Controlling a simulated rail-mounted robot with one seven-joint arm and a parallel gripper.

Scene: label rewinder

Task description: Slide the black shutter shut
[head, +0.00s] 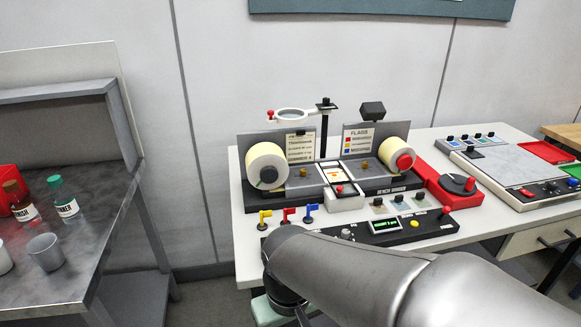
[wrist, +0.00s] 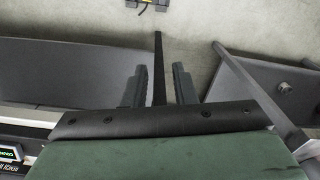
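The label rewinder (head: 300,201) stands on the white table, with a cream label roll at each end. A lit window (head: 333,172) and a small white box (head: 345,201) with a red knob sit between the rolls. I cannot make out for certain which dark part is the black shutter. My gripper (wrist: 160,88) is open and empty in the wrist view, its two dark fingers apart, pointing toward the floor. A dark upright shows behind the gap. In the head view my arm hides most of the gripper, low in front of the table.
A ring magnifier (head: 292,116) on a black post and a dark lamp head (head: 373,109) rise behind the rewinder. A metal bench (head: 95,245) with bottles stands left.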

